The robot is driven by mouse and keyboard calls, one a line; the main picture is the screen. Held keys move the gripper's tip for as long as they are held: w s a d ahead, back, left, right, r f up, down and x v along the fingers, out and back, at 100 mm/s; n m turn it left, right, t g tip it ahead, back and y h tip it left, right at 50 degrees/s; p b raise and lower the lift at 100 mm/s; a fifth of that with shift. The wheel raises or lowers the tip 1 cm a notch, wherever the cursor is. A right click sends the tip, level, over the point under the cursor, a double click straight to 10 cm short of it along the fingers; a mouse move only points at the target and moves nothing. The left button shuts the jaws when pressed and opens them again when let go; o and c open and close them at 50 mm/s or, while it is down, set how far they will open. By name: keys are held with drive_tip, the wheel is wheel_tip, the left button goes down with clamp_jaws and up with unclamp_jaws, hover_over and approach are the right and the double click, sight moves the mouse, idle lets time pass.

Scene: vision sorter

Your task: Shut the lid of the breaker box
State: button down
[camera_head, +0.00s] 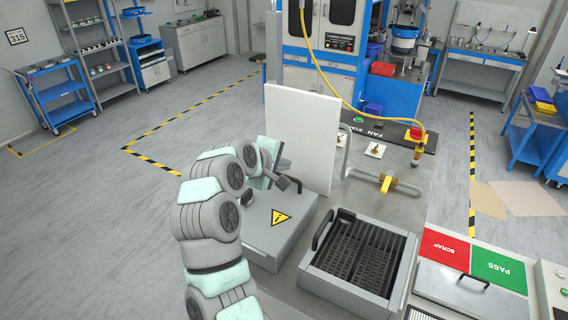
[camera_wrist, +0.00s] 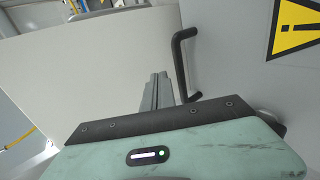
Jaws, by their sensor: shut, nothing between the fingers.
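The breaker box is the grey box with a yellow warning triangle on its lid (camera_head: 291,203), in the middle of the head view. The lid lies down over the box there; I cannot tell whether it is fully flush. In the wrist view the lid's grey face with the triangle (camera_wrist: 235,50) fills the right side, and its black bar handle (camera_wrist: 181,62) stands at its left edge. My gripper (camera_head: 284,184) is over the far part of the box. In the wrist view its fingers (camera_wrist: 157,92) are together and empty, pointing close beside the handle, with no grip on it.
A white upright panel (camera_head: 302,130) stands right behind the box and my gripper. Red (camera_head: 445,248) and green (camera_head: 499,268) bins are farther right.

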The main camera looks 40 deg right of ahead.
drive_tip(key=shift+r, duration=0.1)
drive_tip(key=r, duration=0.4)
drive_tip(key=d+r, duration=0.1)
drive_tip(key=r, duration=0.4)
drive_tip(key=w+d+r, duration=0.1)
drive_tip(key=r, duration=0.3)
drive_tip(key=shift+w+d+r, duration=0.1)
drive_tip(key=shift+d+r, duration=0.15)
drive_tip(key=shift+r, duration=0.05)
